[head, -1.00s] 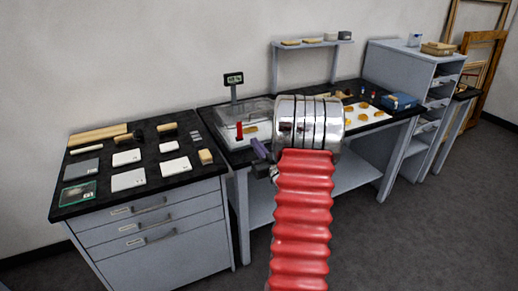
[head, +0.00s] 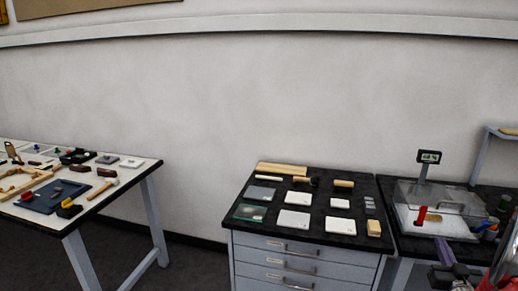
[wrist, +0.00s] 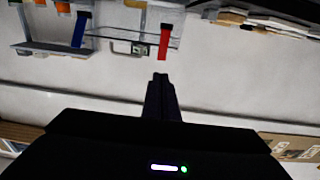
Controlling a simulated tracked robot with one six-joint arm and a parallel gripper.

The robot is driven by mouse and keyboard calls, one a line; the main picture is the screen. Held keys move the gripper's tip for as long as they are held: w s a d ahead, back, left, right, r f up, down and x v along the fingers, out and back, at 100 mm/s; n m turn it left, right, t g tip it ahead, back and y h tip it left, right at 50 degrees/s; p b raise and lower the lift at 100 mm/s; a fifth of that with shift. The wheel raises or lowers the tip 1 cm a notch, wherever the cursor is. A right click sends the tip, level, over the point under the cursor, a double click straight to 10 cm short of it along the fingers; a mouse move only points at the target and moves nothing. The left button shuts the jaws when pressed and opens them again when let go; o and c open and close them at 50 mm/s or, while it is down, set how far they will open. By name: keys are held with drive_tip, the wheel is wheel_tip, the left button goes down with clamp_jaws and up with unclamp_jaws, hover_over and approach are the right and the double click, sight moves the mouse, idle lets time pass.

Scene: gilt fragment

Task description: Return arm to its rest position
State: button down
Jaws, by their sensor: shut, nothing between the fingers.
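My gripper (head: 443,248) shows at the lower right of the head view, in front of the bench with the balance. Only its dark purplish end and a bit of my red and silver arm are in the picture; the rest is cut off by the right edge. In the wrist view my gripper (wrist: 160,78) is shut, with its dark fingers together and nothing between them. It does not appear to touch anything.
A clear-cased balance (head: 440,212) with a red handle stands on the right bench. A drawer cabinet (head: 301,250) in the middle bears white tiles and wooden blocks. A table (head: 125,186) with tools stands at left. Floor shows between table and cabinet.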

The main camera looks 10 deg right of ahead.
drive_tip(key=s+d+f+m+g, duration=0.1)
drive_tip(key=s+f+g, duration=0.15)
drive_tip(key=f, duration=0.25)
drive_tip(key=s+d+f+m+g, duration=0.1)
drive_tip(key=f+g, duration=0.2)
drive_tip(key=f, duration=0.3)
drive_tip(key=s+a+f+g+y, duration=0.1)
drive_tip(key=s+a+f+g, duration=0.1)
drive_tip(key=s+a+g, duration=0.3)
drive_tip(key=s+a+r+n+y, duration=0.2)
drive_tip(key=a+r, duration=0.5)
drive_tip(key=a, duration=0.8)
drive_tip(key=s+a+r+n+y, duration=0.2)
drive_tip(key=s+a+r, duration=0.3)
drive_tip(key=a, duration=1)
drive_tip(key=s+a+r+n+g+y, duration=0.1)
drive_tip(key=s+a+r, duration=0.3)
drive_tip(key=a+r, duration=0.5)
drive_tip(key=a+n+y, duration=0.1)
drive_tip(key=a, duration=0.5)
drive_tip(key=shift+a+r+n+y, duration=0.3)
drive_tip(key=shift+r, duration=0.1)
